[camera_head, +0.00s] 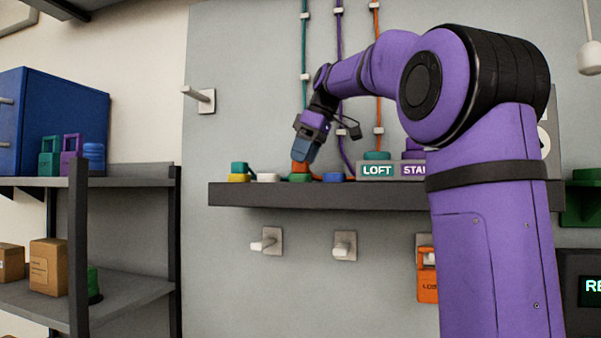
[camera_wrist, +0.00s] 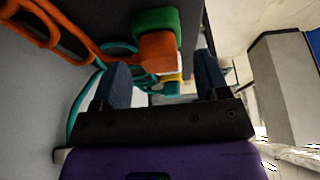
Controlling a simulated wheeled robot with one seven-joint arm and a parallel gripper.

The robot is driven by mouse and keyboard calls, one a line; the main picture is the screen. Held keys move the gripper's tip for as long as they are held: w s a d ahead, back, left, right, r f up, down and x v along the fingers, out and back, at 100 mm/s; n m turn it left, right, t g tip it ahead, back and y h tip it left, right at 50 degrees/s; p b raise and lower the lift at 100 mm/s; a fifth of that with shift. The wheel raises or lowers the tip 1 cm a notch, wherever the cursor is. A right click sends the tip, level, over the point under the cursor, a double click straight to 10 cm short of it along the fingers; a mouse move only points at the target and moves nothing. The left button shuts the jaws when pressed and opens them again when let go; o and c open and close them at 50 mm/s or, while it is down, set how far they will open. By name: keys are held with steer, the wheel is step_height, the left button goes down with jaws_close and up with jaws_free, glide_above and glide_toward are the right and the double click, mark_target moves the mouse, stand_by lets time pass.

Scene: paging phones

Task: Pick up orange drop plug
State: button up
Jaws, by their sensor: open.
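An orange block-shaped plug (camera_head: 300,167) stands on a green base (camera_head: 300,178) on the dark wall shelf. In the wrist view the orange plug (camera_wrist: 158,48) lies just beyond the fingers, between their lines, with the green base (camera_wrist: 157,20) behind it. My gripper (camera_head: 306,158) is tilted down over the plug, close to it; whether it touches cannot be told in the head view. In the wrist view my gripper (camera_wrist: 162,64) has its two blue-grey fingers wide apart with nothing held between them.
On the shelf (camera_head: 390,195), a teal piece on a yellow base (camera_head: 239,172), a white base (camera_head: 268,177) and a blue base (camera_head: 333,177) stand close by. The LOFT box (camera_head: 377,170) is to the right. An orange cable (camera_wrist: 70,45) and teal loops show at left in the wrist view.

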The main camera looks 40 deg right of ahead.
steer(key=shift+x, duration=0.8)
steer(key=shift+c, duration=0.2)
steer(key=c, duration=1)
steer(key=shift+r, duration=0.1)
